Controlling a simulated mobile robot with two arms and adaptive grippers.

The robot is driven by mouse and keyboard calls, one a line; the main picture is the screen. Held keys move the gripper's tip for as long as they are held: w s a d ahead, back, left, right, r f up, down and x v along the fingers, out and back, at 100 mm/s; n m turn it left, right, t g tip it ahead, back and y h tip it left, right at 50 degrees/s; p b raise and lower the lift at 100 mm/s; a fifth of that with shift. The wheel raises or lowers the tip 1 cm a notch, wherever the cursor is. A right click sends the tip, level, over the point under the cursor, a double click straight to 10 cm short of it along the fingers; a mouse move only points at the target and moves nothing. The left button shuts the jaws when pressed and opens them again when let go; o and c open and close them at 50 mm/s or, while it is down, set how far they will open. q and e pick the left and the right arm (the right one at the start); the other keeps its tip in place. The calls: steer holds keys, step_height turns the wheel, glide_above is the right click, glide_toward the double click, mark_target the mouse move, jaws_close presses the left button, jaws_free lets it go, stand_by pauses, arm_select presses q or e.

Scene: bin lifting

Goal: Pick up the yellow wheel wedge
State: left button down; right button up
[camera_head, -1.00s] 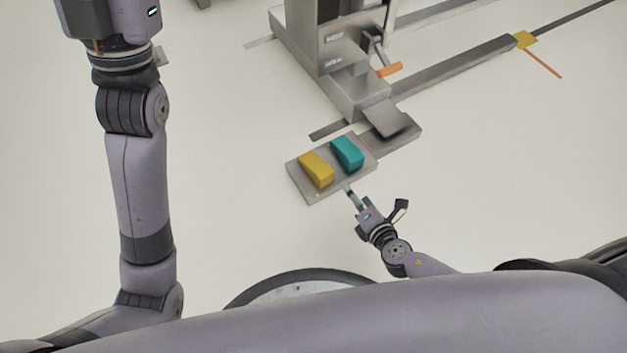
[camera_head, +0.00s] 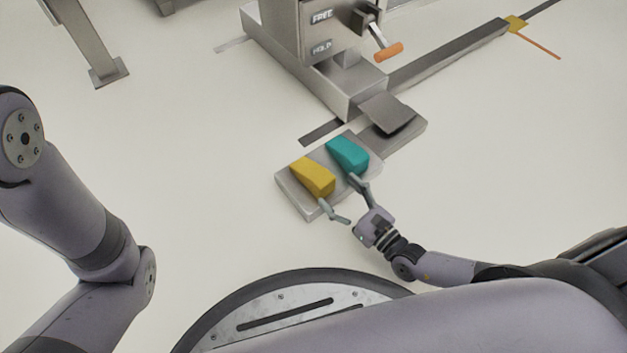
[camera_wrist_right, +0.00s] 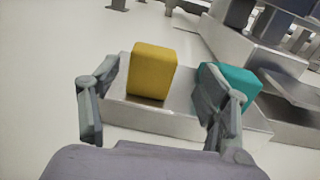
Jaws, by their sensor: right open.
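The yellow wheel wedge (camera_head: 313,177) lies on a low grey platform (camera_head: 298,205), left of a teal wedge (camera_head: 347,155). My right gripper (camera_head: 345,197) is open at the near side of the platform, its fingers spread. In the right wrist view the yellow wedge (camera_wrist_right: 152,71) stands ahead of the gap between the fingers (camera_wrist_right: 160,105), left of its middle, and is not held. The right finger partly covers the teal wedge (camera_wrist_right: 228,77). My left arm shows at the left in the head view, but its gripper is out of the picture.
A grey machine (camera_head: 300,55) with an orange-tipped lever (camera_head: 388,51) stands behind the platform. A rail (camera_head: 450,58) runs off to the upper right. A metal post (camera_head: 88,45) stands at the upper left. The pale floor around the platform is mostly clear.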

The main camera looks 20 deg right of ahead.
mark_target(331, 185)
steer(key=b+x, duration=0.1)
steer(key=x, duration=0.3)
steer(key=shift+f, duration=0.1)
steer(key=b+x, duration=0.2)
steer(key=x, duration=0.1)
steer(key=b+x, duration=0.1)
steer(key=shift+a+f, duration=0.3)
steer(key=shift+a, duration=0.2)
steer(key=shift+w+a+r, duration=0.1)
steer(key=shift+w+a, duration=0.05)
steer(key=shift+w, duration=0.25)
steer(key=c, duration=1.5)
steer(key=shift+r, duration=0.1)
steer(key=shift+c, duration=0.3)
steer(key=shift+r, duration=0.1)
